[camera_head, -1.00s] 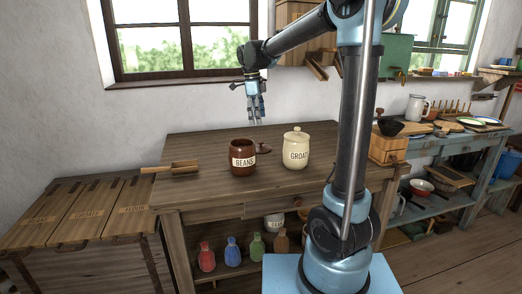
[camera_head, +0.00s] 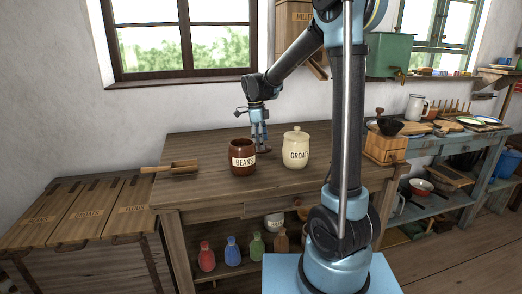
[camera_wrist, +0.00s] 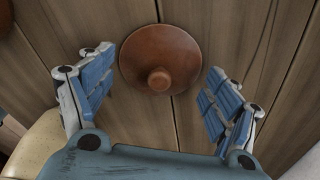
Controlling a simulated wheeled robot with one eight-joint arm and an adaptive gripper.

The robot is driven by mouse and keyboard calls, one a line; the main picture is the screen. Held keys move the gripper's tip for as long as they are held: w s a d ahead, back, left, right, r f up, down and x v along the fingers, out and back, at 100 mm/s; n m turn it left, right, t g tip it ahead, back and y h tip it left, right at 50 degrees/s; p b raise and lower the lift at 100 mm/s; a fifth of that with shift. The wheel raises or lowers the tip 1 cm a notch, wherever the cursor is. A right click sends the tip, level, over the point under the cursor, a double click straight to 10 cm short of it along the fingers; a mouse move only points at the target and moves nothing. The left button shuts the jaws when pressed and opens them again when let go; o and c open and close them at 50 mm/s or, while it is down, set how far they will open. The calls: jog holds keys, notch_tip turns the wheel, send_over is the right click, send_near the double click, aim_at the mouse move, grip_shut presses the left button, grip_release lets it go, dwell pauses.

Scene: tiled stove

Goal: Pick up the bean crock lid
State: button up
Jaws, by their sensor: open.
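The bean crock lid (camera_wrist: 160,55) is a round brown disc with a small knob, lying knob up on the wooden table in the wrist view. In the head view the lid (camera_head: 264,150) is mostly hidden behind my gripper. My gripper (camera_wrist: 158,100) is open, with one blue-padded finger on each side of the lid and nothing between the pads but the lid's knob side below. In the head view my gripper (camera_head: 261,145) points down just over the lid. The brown BEANS crock (camera_head: 242,158) stands open at its left. Whether the fingers touch the lid cannot be told.
The cream GROATS crock (camera_head: 295,150), lidded, stands close at the right of my gripper. A wooden scoop (camera_head: 172,168) lies at the table's left end. A wooden grinder (camera_head: 385,142) stands at the right end. The table's front middle is clear.

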jog(key=shift+f, duration=0.2)
jog(key=c, duration=1.3)
jog(key=shift+o, duration=0.2)
jog(key=shift+r, duration=0.1)
